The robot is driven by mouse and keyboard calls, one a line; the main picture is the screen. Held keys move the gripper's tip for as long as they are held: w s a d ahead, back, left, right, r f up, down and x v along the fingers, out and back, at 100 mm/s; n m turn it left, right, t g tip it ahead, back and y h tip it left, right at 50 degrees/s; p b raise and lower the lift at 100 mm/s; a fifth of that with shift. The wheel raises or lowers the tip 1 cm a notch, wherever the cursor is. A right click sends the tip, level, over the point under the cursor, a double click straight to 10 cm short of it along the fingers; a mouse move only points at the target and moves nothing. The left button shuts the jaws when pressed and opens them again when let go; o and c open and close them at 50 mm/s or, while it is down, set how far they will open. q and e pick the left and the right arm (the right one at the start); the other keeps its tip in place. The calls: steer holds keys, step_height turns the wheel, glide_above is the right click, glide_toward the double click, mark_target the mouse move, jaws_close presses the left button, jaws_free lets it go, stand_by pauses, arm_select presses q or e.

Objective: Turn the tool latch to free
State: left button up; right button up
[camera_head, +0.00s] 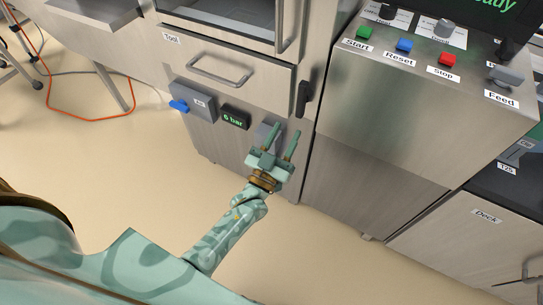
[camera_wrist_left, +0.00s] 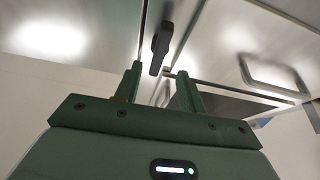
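The tool latch (camera_head: 304,98) is a small black handle on the steel machine front, just right of the drawer labelled Tool (camera_head: 225,75). It hangs roughly upright in the head view. My left gripper (camera_head: 284,131) is open and empty, below the latch, with its two green fingers pointing up toward it. In the left wrist view the latch (camera_wrist_left: 161,48) shows just beyond the gap between the fingertips (camera_wrist_left: 160,72), and no finger is seen closed on it. My right gripper is not in view.
A grey box with a blue knob (camera_head: 180,105) and a 6 bar display (camera_head: 235,117) sit left of my gripper. The button console (camera_head: 430,80) juts out at the right. A drawer labelled Deck (camera_head: 487,216) is lower right. The floor in front is clear.

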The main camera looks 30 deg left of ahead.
arm_select(q)
steer(key=v, duration=0.7)
steer(key=shift+s+f, duration=0.2)
steer(key=shift+s, duration=0.05)
